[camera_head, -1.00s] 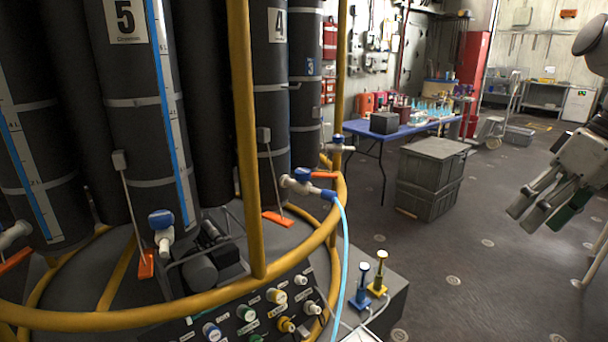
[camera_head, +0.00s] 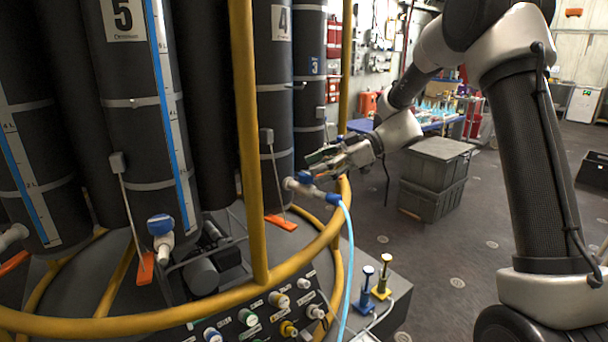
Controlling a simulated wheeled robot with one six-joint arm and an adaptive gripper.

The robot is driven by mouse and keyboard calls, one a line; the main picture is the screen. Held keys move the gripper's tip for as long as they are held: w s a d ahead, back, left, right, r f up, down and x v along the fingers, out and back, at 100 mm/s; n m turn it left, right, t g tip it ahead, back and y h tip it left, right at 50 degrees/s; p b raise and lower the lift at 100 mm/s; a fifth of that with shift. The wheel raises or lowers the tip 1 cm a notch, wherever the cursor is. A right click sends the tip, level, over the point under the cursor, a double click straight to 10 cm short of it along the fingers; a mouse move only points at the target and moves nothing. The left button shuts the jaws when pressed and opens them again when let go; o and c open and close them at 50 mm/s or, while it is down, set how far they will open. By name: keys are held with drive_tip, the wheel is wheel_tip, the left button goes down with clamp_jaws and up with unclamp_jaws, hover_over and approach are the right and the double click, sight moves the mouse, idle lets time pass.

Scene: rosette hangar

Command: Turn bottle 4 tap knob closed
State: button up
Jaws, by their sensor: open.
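Bottle 4 (camera_head: 277,95) is a tall dark cylinder with a white "4" label, standing behind the yellow frame. Its tap sits low in front of it, a white body (camera_head: 302,188) with a blue knob (camera_head: 305,177) on top and a light blue hose (camera_head: 347,240) at its outlet. My gripper (camera_head: 312,168) is open, just above and beside the blue knob, with its fingers pointing left. It overlaps the tap in the picture, and I cannot tell whether it touches the knob. My arm reaches in from the right.
A yellow rail (camera_head: 215,298) curves around the bottles, with a yellow post (camera_head: 247,140) left of bottle 4. Bottle 5 (camera_head: 130,100) has its own blue-knobbed tap (camera_head: 161,232). Grey crates (camera_head: 434,178) stand behind my arm. A control panel (camera_head: 262,318) lies below the rail.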

sight(308, 173)
drive_tip(key=shift+x, duration=1.75)
drive_tip(key=shift+c, duration=0.3)
drive_tip(key=c, duration=1)
drive_tip(key=shift+o, duration=0.2)
